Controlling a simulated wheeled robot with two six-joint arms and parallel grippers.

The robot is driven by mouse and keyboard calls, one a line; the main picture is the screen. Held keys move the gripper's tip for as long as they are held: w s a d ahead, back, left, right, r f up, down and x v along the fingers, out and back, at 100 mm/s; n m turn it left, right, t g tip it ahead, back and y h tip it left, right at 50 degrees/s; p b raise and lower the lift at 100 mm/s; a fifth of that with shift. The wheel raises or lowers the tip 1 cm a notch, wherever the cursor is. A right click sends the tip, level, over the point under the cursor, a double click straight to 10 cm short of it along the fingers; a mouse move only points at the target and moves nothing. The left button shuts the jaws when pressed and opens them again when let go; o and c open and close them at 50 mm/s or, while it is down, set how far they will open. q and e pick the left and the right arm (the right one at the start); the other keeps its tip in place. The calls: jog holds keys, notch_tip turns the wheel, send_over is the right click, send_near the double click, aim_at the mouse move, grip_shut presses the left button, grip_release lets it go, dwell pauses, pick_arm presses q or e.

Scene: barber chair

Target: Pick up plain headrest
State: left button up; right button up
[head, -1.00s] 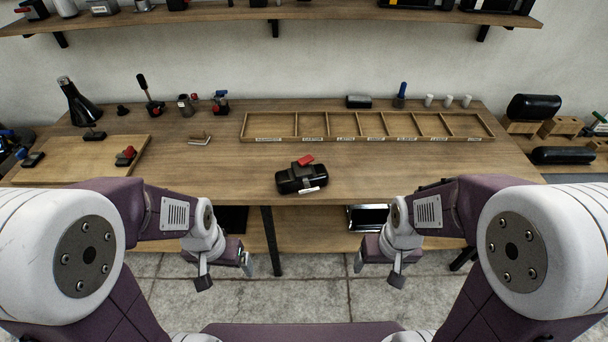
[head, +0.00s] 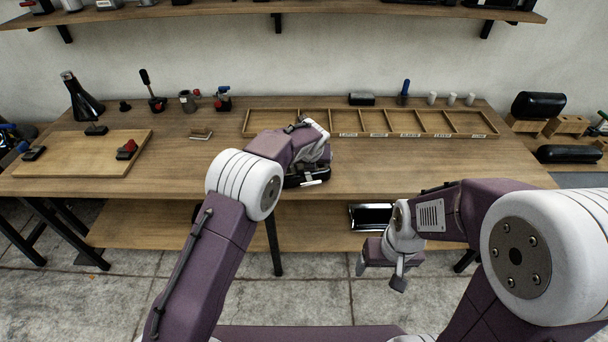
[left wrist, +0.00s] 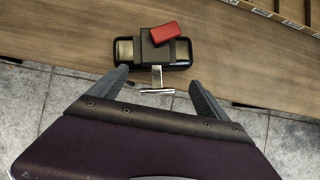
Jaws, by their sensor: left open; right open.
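In the left wrist view the block (left wrist: 183,54) lies just beyond my open left gripper (left wrist: 157,82), with the T-bar between the fingers. Two black cushions, one upper (head: 537,105) and one lower (head: 568,153), are at the far right. I cannot tell which black piece is the plain headrest. My right gripper (head: 380,274) is open and empty before the table.
A wooden divided tray (head: 370,136) runs along the table's back. A wooden board (head: 75,160) with small parts lies at left. A black bottle (head: 82,98) and several small tools stand behind. The table's right front is clear.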

pick_arm(q)
jog(key=x, duration=0.3)
jog(key=shift+w+a+f+p, duration=0.2)
jog(key=shift+p, duration=0.2)
jog(key=shift+w+f, duration=0.15)
jog(key=shift+f, duration=0.05)
jog(key=x, duration=0.3)
jog(key=p+x, duration=0.1)
jog(key=shift+w+a+f, duration=0.25)
jog(key=shift+w+a, duration=0.1)
jog(key=shift+a, duration=0.05)
jog(key=shift+w+f, duration=0.15)
jog(key=c, duration=1.9)
grip_shut()
